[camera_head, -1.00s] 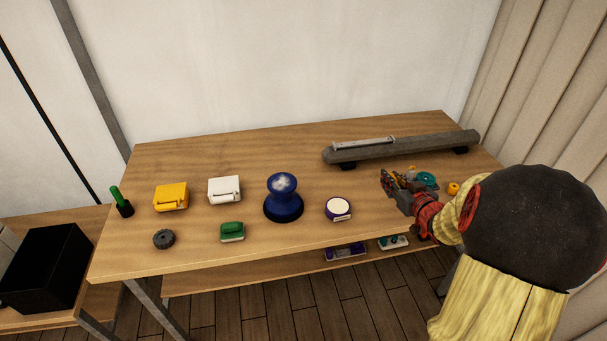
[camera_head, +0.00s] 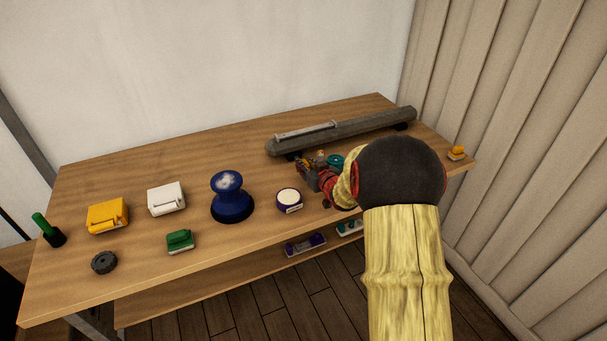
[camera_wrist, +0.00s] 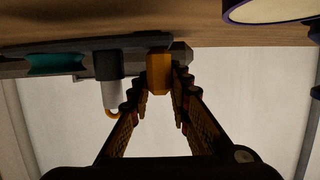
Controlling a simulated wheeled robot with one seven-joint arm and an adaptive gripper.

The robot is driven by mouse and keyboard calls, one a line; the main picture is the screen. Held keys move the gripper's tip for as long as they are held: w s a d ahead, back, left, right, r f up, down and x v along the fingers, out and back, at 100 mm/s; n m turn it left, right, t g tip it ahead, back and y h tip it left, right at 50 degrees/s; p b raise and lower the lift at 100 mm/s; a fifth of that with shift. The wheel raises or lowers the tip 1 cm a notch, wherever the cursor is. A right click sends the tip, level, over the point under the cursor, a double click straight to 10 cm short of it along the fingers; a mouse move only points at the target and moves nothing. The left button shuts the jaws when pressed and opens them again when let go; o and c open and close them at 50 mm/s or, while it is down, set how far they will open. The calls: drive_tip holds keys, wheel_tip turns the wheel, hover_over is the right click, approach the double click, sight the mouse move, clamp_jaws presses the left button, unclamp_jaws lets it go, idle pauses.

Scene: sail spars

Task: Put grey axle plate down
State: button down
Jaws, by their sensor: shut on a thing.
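My gripper (camera_head: 309,175) is over the right part of the wooden table, just in front of the long grey spar. In the wrist view its fingers (camera_wrist: 160,92) are closed around an orange block (camera_wrist: 158,74). The block looks like part of the grey axle plate (camera_wrist: 88,45), which also carries a grey cylinder (camera_wrist: 110,92) and a teal spool (camera_wrist: 55,63). In the head view the teal spool (camera_head: 336,161) shows beside the gripper, and my arm hides much of the plate. I cannot tell whether the plate touches the table.
The grey spar (camera_head: 350,131) lies behind. A purple-rimmed round pot (camera_head: 289,199) stands close left of the gripper, then a blue spool-shaped stand (camera_head: 231,197). A green box (camera_head: 180,241), white box (camera_head: 166,198) and yellow box (camera_head: 108,215) are further left. An orange piece (camera_head: 456,153) sits at the right end.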

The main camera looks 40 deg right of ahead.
drive_tip(key=shift+w+f+b, duration=0.15)
drive_tip(key=shift+f+b, duration=0.3)
drive_tip(key=shift+f, duration=0.45)
drive_tip(key=shift+w+f+b, duration=0.15)
drive_tip(key=shift+f+b, duration=0.25)
drive_tip(key=shift+f, duration=0.5)
drive_tip(key=shift+f, duration=0.2)
drive_tip(key=c, duration=1.8)
unclamp_jaws()
drive_tip(key=shift+o, duration=0.7)
drive_tip(key=shift+r, duration=0.15)
